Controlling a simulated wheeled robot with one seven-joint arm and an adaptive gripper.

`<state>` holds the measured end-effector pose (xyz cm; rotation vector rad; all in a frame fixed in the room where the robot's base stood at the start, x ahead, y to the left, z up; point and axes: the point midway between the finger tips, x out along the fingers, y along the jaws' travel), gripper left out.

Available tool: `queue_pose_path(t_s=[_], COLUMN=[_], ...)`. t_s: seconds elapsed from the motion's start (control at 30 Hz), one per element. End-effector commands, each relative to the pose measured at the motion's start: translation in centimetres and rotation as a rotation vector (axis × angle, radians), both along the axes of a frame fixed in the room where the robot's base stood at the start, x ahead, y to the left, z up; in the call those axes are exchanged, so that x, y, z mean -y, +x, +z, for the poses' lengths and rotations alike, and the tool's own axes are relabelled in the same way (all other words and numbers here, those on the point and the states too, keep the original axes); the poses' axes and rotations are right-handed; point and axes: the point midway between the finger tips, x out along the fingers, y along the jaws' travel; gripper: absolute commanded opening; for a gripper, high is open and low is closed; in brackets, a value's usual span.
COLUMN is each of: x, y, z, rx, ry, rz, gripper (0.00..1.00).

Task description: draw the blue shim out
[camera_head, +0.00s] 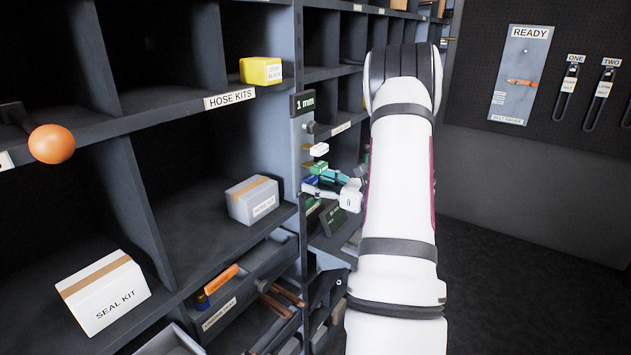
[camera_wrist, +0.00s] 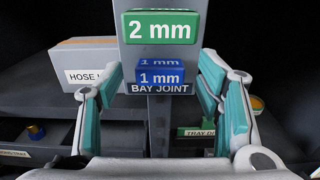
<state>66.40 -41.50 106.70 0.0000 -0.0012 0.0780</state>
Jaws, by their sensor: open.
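The blue shim (camera_wrist: 161,74) is labelled "1 mm" and sticks out of the grey upright (camera_wrist: 133,82) in the wrist view, above the words "BAY JOINT". In the head view the blue shim (camera_head: 310,181) is small and partly behind my fingers. A green shim (camera_wrist: 161,27) marked "2 mm" sits directly above it. My gripper (camera_wrist: 162,76) is open, with one teal-padded finger on each side of the blue shim and a visible gap on both sides. In the head view my gripper (camera_head: 333,186) is at the upright. I cannot tell how deep the fingers reach.
A white block (camera_head: 318,150) sticks out above the green shim (camera_head: 318,167). Shelves flank the upright, with a hose kit box (camera_head: 253,200) on the left and a green "TRAY" label (camera_wrist: 197,132) at the lower right. An orange knob (camera_head: 52,144) juts out at far left.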

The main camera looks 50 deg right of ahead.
Motion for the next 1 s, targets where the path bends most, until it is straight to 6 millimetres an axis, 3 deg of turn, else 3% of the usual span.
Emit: queue_pose_path(t_s=[0.17, 0.47, 0.57, 0.73, 0.87, 1.0], x=[-0.1, -0.1, -0.1, -0.1, -0.1, 0.1], y=[1.3, 1.6, 1.5, 1.5, 1.5, 0.1], z=[0.0, 0.0, 0.0, 0.0, 0.0, 0.0], rx=[-0.001, -0.001, 0.0, 0.0, 0.0, -0.001], ry=[0.001, 0.001, 0.0, 0.0, 0.0, 0.0], rz=[0.001, 0.0, 0.0, 0.0, 0.0, -0.003], gripper=[0.6, 0.6, 0.42, 0.03, 0.0, 0.0])
